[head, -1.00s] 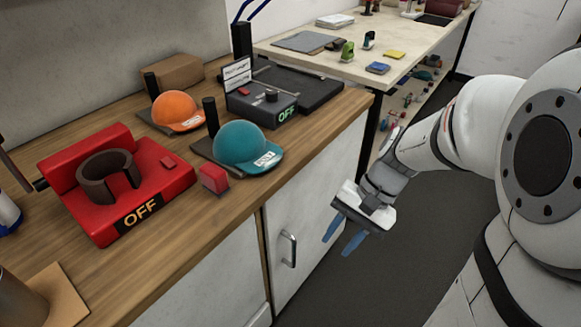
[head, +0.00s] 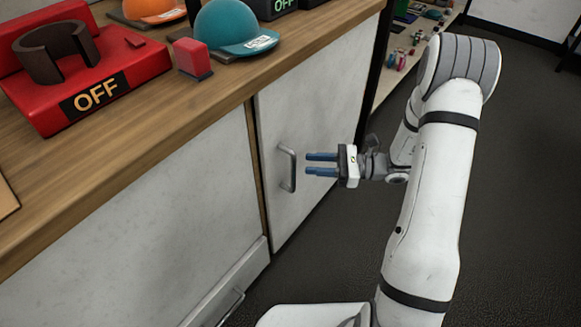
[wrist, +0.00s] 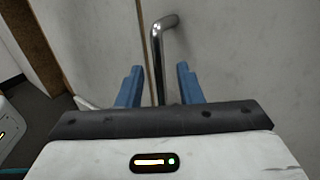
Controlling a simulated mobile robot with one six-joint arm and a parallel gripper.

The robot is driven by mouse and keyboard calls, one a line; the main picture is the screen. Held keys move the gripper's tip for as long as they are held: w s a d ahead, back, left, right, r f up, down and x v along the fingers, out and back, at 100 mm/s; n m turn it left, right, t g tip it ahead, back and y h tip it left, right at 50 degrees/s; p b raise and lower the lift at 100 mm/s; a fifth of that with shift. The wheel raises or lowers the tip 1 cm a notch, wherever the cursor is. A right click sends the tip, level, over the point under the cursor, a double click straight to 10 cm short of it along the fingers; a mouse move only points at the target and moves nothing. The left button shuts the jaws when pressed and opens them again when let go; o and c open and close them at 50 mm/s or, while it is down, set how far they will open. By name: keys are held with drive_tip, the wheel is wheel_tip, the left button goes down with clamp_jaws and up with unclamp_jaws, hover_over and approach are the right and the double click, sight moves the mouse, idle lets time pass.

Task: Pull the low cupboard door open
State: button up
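The low cupboard door (head: 318,120) is a pale panel under the wooden counter and looks shut. Its upright metal bar handle (head: 287,168) is on the door's left side. My gripper (head: 308,164) is just right of the handle in the head view, its two blue fingers pointing at it and spread apart. In the wrist view the handle (wrist: 158,60) lies between the lines of the two open fingers (wrist: 157,85), its upper end bending into the door. I see no finger touching it.
The wooden counter (head: 130,150) overhangs above, with a red press marked OFF (head: 90,75), a red block (head: 192,58) and a teal cap (head: 230,30). A drawer handle (head: 230,305) sits low at left. Dark floor (head: 510,200) is clear at right.

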drive_tip(key=a+b, duration=0.1)
drive_tip(key=a, duration=0.5)
drive_tip(key=shift+w, duration=0.2)
drive_tip(key=shift+c, duration=0.3)
clamp_jaws()
